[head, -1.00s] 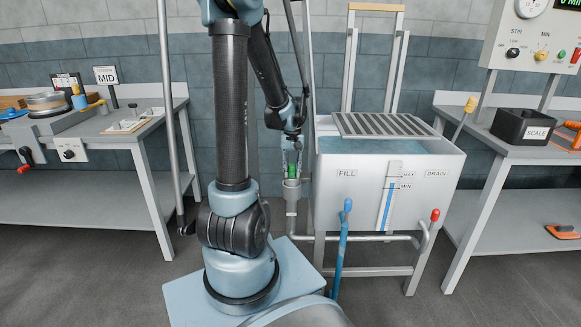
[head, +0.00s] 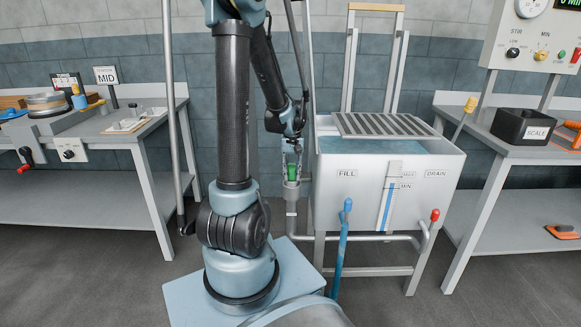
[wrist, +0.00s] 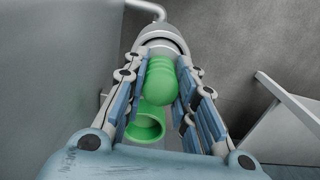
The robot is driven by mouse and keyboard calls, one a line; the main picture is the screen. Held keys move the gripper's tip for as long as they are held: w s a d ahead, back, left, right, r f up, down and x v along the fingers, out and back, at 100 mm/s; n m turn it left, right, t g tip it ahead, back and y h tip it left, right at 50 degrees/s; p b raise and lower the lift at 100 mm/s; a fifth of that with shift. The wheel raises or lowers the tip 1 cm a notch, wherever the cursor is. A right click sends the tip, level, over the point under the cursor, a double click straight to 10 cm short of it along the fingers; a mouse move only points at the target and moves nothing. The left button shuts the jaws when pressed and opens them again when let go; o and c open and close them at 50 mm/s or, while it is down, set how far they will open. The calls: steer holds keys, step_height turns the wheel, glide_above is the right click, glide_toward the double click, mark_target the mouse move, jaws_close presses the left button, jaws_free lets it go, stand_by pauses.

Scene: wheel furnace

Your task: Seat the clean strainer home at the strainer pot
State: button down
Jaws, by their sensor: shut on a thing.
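The clean strainer shows as a green ribbed grip (wrist: 160,82) between my gripper's fingers, with a green ring-like part (wrist: 146,122) nearer the wrist. My gripper (head: 292,172) points down over the strainer pot (head: 291,188) and is shut on the green strainer (head: 292,170). In the wrist view the fingers of my gripper (wrist: 163,92) lie on both sides of the green part. The grey strainer pot (wrist: 160,42) is just past the fingertips, in line with the strainer. The strainer's lower end is hidden, so I cannot tell how deep it sits.
The white tank (head: 386,205) with FILL and DRAIN marks stands close on the right of my gripper, with a slatted rack (head: 385,125) on top. A blue handle (head: 344,225) and a red-tipped handle (head: 432,222) are at its front. A grey upright pole (head: 172,100) stands left of my arm.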

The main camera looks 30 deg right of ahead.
steer(key=shift+f, duration=1)
steer(key=c, duration=1.2)
jaws_free()
steer(key=c, duration=0.3)
steer(key=shift+r, duration=0.15)
steer(key=shift+r, duration=4.4)
steer(key=shift+a, duration=0.15)
